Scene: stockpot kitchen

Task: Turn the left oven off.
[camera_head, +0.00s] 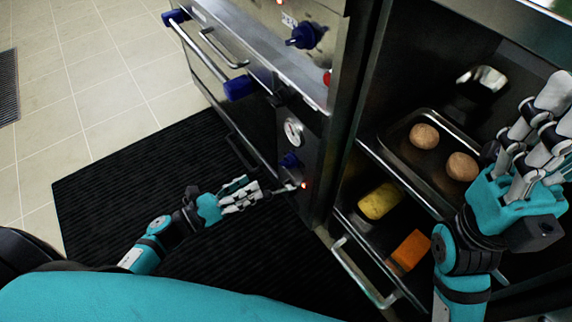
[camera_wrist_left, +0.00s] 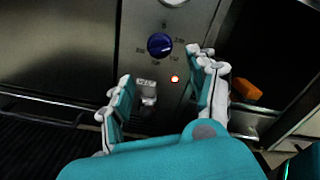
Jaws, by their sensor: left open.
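The left oven front (camera_head: 318,150) is dark metal, with a round white gauge (camera_head: 293,131) and a blue knob (camera_head: 291,160) low on it. In the left wrist view the blue knob (camera_wrist_left: 160,45) sits above a small metal switch (camera_wrist_left: 147,92) and a glowing orange light (camera_wrist_left: 175,78). The light also glows in the head view (camera_head: 304,185). My left gripper (camera_head: 264,189) is open in front of the switch, its fingers either side of it in the wrist view; contact cannot be told. My right gripper (camera_head: 532,125) is raised at the right by an open cabinet.
An upper panel has another blue knob (camera_head: 307,35) and a red light (camera_head: 327,78). The open cabinet at right holds a tray (camera_head: 395,133) with two round brown items, a yellow item (camera_head: 380,201) and an orange block (camera_head: 410,250). A black mat (camera_head: 130,190) covers the floor.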

